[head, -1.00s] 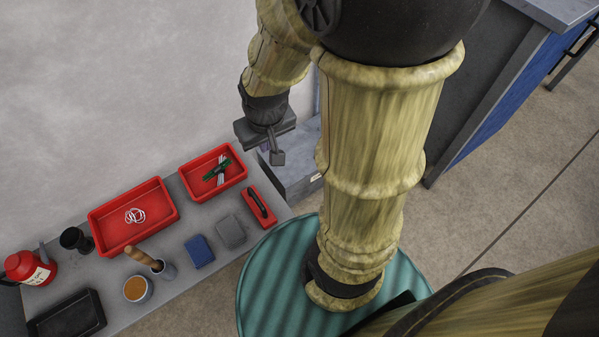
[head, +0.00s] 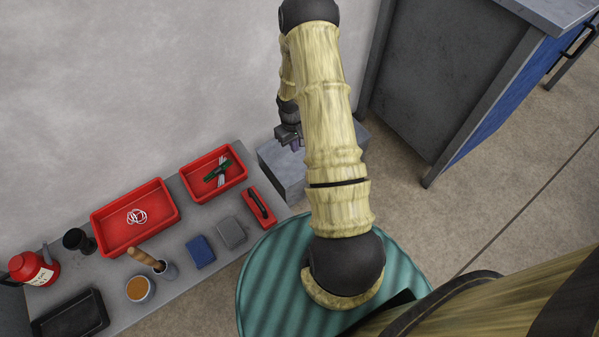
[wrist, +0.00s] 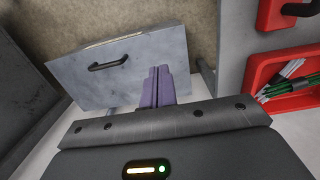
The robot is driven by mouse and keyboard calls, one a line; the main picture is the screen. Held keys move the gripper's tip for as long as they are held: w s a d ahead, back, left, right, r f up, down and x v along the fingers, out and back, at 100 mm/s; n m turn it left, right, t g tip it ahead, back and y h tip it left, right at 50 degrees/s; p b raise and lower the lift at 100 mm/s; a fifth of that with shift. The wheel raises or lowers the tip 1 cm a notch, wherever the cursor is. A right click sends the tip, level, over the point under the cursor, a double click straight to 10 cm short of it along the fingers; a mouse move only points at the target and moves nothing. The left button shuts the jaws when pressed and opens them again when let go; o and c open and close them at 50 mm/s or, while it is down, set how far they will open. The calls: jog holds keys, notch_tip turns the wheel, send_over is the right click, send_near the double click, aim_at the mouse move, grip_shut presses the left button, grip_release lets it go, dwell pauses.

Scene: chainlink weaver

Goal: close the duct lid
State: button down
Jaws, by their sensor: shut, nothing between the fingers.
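A grey metal box (head: 285,178), seemingly the duct, stands beyond the end of the bench, partly hidden by my arm. In the wrist view a grey panel with a black bar handle (wrist: 108,62) faces me; it looks like the duct lid. I cannot tell whether it is open or closed. My gripper (head: 298,146) is above the box in the head view. Its purple fingers (wrist: 158,88) are together and empty in the wrist view, overlapping the panel's right part. Contact cannot be made out.
The bench left of the box holds a red tray with white rings (head: 134,216), a red tray with green and white pieces (head: 214,174) and a red block with a black handle (head: 259,206). A blue-sided cabinet (head: 478,128) stands right. A ribbed green drum (head: 268,275) is in front.

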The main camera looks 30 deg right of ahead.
aim_at(300, 179)
jog(key=f, duration=0.1)
jog(key=d+f, duration=0.1)
jog(key=f, duration=0.1)
jog(key=shift+s+f, duration=0.15)
jog(key=shift+f, duration=0.05)
jog(key=shift+f, duration=0.15)
jog(key=f+b, duration=0.2)
jog(key=f, duration=0.2)
jog(key=f+b, duration=0.2)
jog(key=f, duration=0.3)
jog(key=s+f+b, duration=0.1)
jog(key=f+b, duration=0.1)
jog(key=f, duration=0.2)
jog(key=shift+f, duration=0.35)
